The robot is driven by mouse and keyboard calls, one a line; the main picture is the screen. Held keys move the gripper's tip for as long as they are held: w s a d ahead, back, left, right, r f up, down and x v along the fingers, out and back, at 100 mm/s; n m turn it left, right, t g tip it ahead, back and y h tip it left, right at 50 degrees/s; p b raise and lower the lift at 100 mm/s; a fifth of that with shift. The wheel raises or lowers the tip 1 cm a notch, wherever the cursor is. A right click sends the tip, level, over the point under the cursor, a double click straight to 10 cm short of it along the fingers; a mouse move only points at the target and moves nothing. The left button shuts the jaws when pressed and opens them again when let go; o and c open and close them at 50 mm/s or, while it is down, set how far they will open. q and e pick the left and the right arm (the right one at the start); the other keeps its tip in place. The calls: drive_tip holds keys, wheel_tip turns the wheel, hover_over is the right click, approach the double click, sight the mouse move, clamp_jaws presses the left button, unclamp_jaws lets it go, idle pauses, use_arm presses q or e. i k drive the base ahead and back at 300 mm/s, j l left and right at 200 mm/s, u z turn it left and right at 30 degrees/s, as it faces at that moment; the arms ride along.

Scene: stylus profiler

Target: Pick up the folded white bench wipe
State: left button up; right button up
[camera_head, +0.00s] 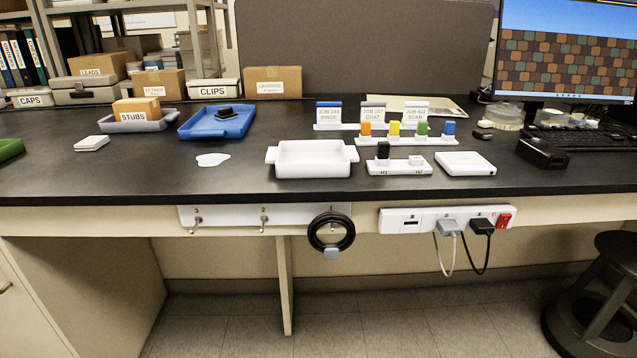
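The folded white bench wipe (91,143) appears to be the small flat white stack lying on the black bench (135,180) at the left. It lies apart from other things, in front of the grey tray with the STUBS box. Neither of my grippers shows in the head view, so I cannot see their state.
A pale puddle (212,160) lies right of the wipe. A blue tray (243,121) holding a dark object stands behind it. The STUBS box (139,109) sits in a grey tray (109,124). A green tray (10,150) is at the left edge; a white tray (313,160) stands centrally.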

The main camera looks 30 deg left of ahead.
sight(90, 143)
drive_tip(key=u, duration=2)
